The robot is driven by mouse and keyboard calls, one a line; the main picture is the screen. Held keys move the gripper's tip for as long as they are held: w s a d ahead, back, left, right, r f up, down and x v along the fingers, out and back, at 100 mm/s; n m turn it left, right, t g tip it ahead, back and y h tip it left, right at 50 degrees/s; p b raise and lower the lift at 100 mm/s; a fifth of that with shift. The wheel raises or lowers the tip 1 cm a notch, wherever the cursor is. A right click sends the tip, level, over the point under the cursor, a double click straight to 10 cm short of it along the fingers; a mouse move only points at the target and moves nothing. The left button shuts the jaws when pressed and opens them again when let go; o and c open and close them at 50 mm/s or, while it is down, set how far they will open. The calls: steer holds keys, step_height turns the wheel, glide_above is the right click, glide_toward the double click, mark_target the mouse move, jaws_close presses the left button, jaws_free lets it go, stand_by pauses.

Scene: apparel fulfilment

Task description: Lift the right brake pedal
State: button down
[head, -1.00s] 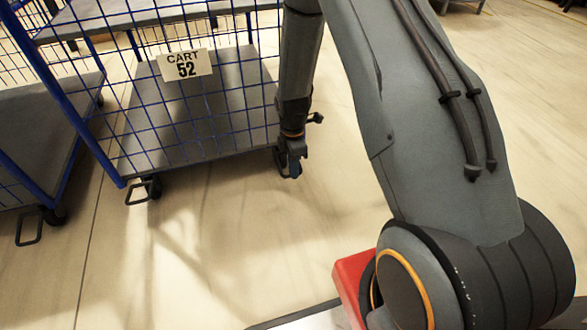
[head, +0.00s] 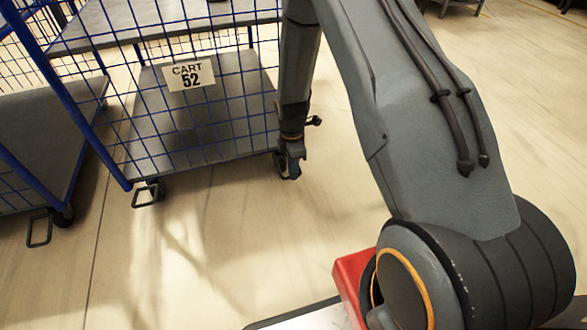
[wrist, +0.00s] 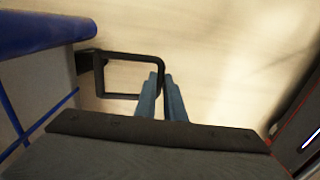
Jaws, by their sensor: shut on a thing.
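The right brake pedal (wrist: 125,56) is a black rectangular loop under the cart's blue-framed corner, seen in the wrist view. My gripper (wrist: 160,76) has its two blue-grey fingers closed around the loop's right side bar. In the head view, my gripper (head: 289,168) is low at the right front caster of cart 52 (head: 215,100), and the pedal there is mostly hidden behind it. I cannot tell the pedal's exact tilt.
Cart 52's left brake pedal (head: 146,195) is another dark loop at its left front caster. A second blue cart (head: 45,140) stands close on the left, with its own pedal loop (head: 39,230). The pale floor (head: 220,250) in front is clear.

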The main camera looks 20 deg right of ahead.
steer(key=shift+w+r+p, duration=0.5)
steer(key=shift+r+p, duration=0.3)
steer(key=shift+p, duration=0.4)
steer(key=shift+w+r+p, duration=0.45)
steer(key=shift+r+p, duration=0.35)
steer(key=shift+p, duration=0.4)
steer(key=c, duration=1.8)
jaws_free()
steer(key=shift+c, duration=0.2)
steer(key=shift+r, duration=0.15)
step_height(320, 180, up, 8)
steer(key=p, duration=0.3)
steer(key=shift+w+f, duration=0.15)
steer(key=shift+f, duration=0.1)
